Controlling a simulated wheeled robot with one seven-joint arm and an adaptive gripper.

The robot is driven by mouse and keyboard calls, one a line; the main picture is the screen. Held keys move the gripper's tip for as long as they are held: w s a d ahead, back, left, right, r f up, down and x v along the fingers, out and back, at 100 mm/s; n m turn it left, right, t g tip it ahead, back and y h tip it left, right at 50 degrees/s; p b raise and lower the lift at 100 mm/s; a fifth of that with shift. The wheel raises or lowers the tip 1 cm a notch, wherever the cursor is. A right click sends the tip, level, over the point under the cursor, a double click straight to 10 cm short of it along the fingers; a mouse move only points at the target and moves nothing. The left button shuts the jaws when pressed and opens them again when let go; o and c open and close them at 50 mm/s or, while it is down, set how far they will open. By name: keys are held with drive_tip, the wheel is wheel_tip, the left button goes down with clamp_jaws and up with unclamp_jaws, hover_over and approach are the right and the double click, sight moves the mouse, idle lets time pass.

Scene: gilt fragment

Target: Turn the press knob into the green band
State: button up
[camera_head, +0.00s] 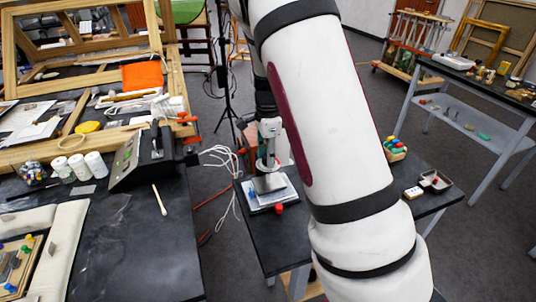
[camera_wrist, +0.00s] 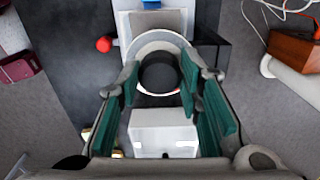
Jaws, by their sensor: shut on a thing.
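The press (camera_head: 268,185) stands on a small dark table in the head view, with a pale upright head, a ring-shaped dial and a light base. In the wrist view its dark round knob (camera_wrist: 160,73) sits inside a pale grey dial ring (camera_wrist: 158,39). My gripper (camera_wrist: 160,80), with teal finger pads, is shut on the knob, one finger at each side. My arm covers part of the press's surroundings in the head view, and I cannot make out the fingers there. I cannot make out a green band on the dial in either view.
A red round part (camera_head: 279,209) is at the front of the press base. A basket of colored pieces (camera_head: 394,150) and a small tray (camera_head: 435,182) lie to the right.

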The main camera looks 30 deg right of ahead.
drive_tip(key=o, duration=1.2)
drive_tip(key=shift+c, duration=0.2)
drive_tip(key=shift+r, duration=0.1)
wheel_tip(320, 180, up, 12)
